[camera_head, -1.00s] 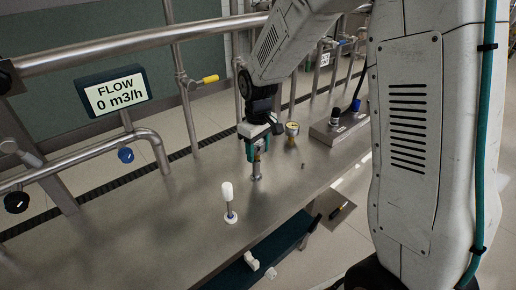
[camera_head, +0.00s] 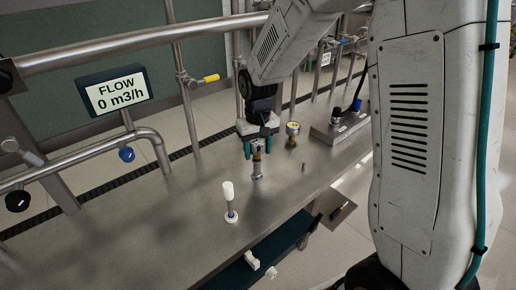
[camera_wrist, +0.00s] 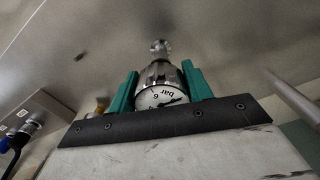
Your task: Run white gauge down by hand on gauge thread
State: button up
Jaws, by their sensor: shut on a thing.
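My gripper (camera_head: 258,147) is over the steel bench, pointing down, with its teal fingers shut on the white gauge. In the wrist view the white gauge (camera_wrist: 160,96) has a white dial marked "bar" and a steel body, held between the two teal fingers (camera_wrist: 160,88). The gauge thread appears to be the short steel post (camera_head: 257,170) directly below the gripper; its round top also shows in the wrist view (camera_wrist: 160,46). I cannot tell whether the gauge touches the thread.
A white-topped post (camera_head: 228,196) stands on the bench (camera_head: 170,215) toward the front left. A grey box with a black knob (camera_head: 336,122) is at the back right. A flow display (camera_head: 118,91) reads 0 m3/h.

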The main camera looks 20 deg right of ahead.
jog(key=shift+m, duration=0.8)
jog(key=shift+a+m, duration=0.15)
jog(key=shift+m, duration=1.45)
jog(key=m, duration=0.3)
jog(key=shift+w, duration=0.1)
jog(key=shift+c, duration=0.7)
jog(key=m, duration=0.3)
jog(key=shift+w+a, duration=0.1)
jog(key=shift+a, duration=0.05)
